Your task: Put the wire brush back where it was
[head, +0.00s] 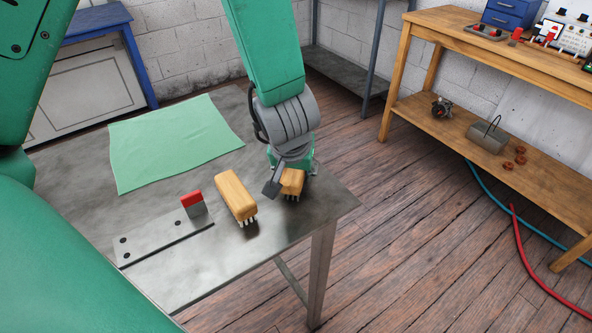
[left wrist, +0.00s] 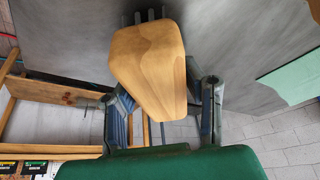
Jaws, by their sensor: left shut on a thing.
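My left gripper (head: 288,178) is shut on a wooden-backed wire brush (head: 293,184) near the table's right corner. The left wrist view shows the brush's tan wooden back (left wrist: 150,62) between the two fingers (left wrist: 166,92), with several dark bristle tufts at its far end. I cannot tell whether it touches the table. A second, similar wooden-backed brush (head: 236,196) lies on the table just left of the gripper, its bristle tufts showing at the near end. My right gripper is not in view.
The grey metal table (head: 290,226) also carries a green cloth (head: 172,142) and a flat plate (head: 160,238) with a red-topped block (head: 193,203). A wooden workbench (head: 455,28) stands at the right, with hoses on the floor. The table's front right area is bare.

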